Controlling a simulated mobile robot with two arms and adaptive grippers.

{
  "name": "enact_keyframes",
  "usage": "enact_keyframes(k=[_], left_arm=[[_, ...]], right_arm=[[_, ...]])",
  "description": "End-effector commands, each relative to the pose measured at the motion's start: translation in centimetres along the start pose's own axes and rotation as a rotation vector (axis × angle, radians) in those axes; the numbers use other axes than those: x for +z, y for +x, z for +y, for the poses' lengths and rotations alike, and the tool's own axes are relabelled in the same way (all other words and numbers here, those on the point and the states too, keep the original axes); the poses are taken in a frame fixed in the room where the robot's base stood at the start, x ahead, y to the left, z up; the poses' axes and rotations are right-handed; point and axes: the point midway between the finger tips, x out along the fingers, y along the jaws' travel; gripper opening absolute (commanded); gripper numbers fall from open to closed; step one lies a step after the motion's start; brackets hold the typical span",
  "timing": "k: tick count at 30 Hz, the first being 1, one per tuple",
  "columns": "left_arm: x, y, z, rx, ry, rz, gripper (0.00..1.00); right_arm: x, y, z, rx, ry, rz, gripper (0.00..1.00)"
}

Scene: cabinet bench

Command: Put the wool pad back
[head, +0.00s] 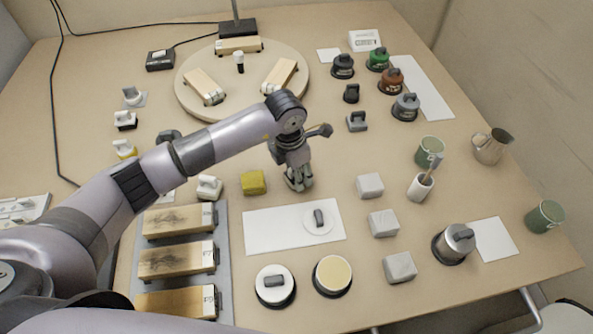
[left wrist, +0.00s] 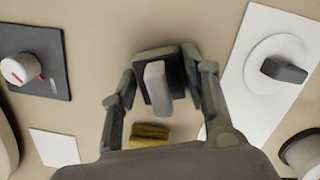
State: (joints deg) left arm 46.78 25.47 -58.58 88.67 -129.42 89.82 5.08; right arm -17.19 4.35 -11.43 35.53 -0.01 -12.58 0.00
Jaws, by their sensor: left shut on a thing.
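My left gripper (head: 299,183) is low over the middle of the bench, just right of a yellow block (head: 253,182). In the left wrist view, its fingers (left wrist: 165,85) are shut on a dark pad with a grey handle (left wrist: 157,85). I cannot tell from its surface whether it is wool. In the head view the held pad is mostly hidden by the gripper. Its underside does not show, so I cannot tell whether it touches the bench. Similar handled pads stand at a dark block (head: 351,93) and a grey block (head: 357,121). My right gripper is not in view.
A white sheet (head: 265,232) with a handled white disc (head: 318,220) lies in front of the gripper. A round turntable (head: 240,105) with wooden blocks stands behind. Pale cubes (head: 370,186) and a brush cup (head: 420,187) are at right. A grey tray (head: 222,230) holds wooden blocks at left.

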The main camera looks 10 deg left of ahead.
Motion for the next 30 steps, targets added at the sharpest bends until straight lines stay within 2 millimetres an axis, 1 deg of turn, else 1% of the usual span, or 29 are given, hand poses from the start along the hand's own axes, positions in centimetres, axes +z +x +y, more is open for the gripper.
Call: enact_keyframes(k=[1, 9, 17, 20, 21, 23, 26, 30], left_arm=[[0.0, 0.1, 0.0, 0.000, 0.000, 0.000, 0.44], [0.0, 0.1, 0.0, 0.000, -0.001, 0.000, 0.62], [0.0, 0.1, 0.0, 0.000, -0.001, 0.000, 0.63], [0.0, -0.3, 0.0, 0.000, -0.001, 0.000, 0.63], [0.1, -0.6, 0.0, 0.000, -0.001, 0.000, 0.63], [0.1, -1.2, 0.1, 0.001, 0.000, -0.002, 0.63], [0.1, -3.0, 0.1, 0.003, 0.002, -0.004, 0.63], [0.1, -6.1, 0.1, 0.003, 0.001, -0.005, 0.63]], right_arm=[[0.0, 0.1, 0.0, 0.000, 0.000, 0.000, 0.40], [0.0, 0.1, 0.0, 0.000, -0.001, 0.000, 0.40], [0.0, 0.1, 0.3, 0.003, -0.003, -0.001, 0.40], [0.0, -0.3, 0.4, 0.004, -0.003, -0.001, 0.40], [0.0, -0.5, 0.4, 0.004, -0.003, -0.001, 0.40], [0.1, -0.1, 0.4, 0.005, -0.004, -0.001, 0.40], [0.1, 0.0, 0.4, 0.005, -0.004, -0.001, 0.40], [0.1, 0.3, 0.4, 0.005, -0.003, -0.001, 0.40]])
